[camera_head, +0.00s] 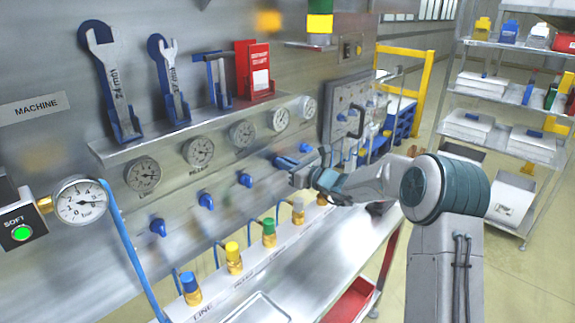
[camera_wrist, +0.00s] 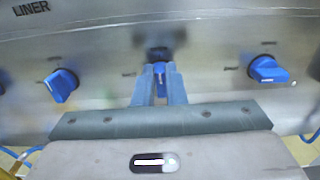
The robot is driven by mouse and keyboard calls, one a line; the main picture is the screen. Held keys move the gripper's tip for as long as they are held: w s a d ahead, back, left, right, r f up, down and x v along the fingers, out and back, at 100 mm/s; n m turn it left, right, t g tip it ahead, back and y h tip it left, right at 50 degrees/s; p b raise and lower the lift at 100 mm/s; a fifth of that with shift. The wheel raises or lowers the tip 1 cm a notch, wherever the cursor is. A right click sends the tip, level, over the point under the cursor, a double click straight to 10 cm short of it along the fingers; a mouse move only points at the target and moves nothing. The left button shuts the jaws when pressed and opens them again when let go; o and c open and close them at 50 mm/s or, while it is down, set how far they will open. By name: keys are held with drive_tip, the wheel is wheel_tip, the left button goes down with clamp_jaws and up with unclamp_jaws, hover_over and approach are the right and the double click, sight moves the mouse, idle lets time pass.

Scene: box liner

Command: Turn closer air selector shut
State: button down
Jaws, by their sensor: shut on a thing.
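A row of blue selector knobs runs along the steel machine panel (camera_head: 75,130). In the wrist view, my gripper (camera_wrist: 160,74) is shut on the middle blue knob (camera_wrist: 160,70), one finger on each side. The visible part of this knob stands upright between the fingers. Its base is in dark shadow and its label is unreadable. A left blue knob (camera_wrist: 61,85) is tilted, and a right blue knob (camera_wrist: 268,69) lies nearly sideways. In the head view, my gripper (camera_head: 296,176) is at the panel toward the row's right end, partly hiding the knobs there.
Gauges (camera_head: 199,151) sit above the knobs, under a shelf (camera_head: 115,148) with wrenches and a red box (camera_head: 255,72). Below is a ledge with colored-cap fittings (camera_head: 233,258) and blue hoses. A storage rack (camera_head: 480,95) stands at right, with open floor before it.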

drive_tip(key=shift+f+b, duration=0.25)
drive_tip(key=shift+b, duration=0.1)
drive_tip(key=n+b, duration=0.3)
drive_tip(key=b, duration=0.4)
drive_tip(key=f+n+b, duration=0.1)
drive_tip(key=n+b, duration=0.3)
drive_tip(key=b, duration=0.4)
drive_tip(key=s+n+b, duration=0.1)
drive_tip(key=n+b, duration=0.3)
drive_tip(key=b, duration=0.3)
drive_tip(key=shift+a+f+b, duration=0.15)
drive_tip(key=shift+a+b, duration=0.15)
drive_tip(key=shift+a, duration=0.1)
drive_tip(key=n+b, duration=0.4)
drive_tip(key=b, duration=0.1)
drive_tip(key=shift+f+b, duration=0.1)
drive_tip(key=shift+b, duration=0.3)
drive_tip(key=shift+n+b, duration=1.2)
drive_tip(key=shift+n, duration=0.1)
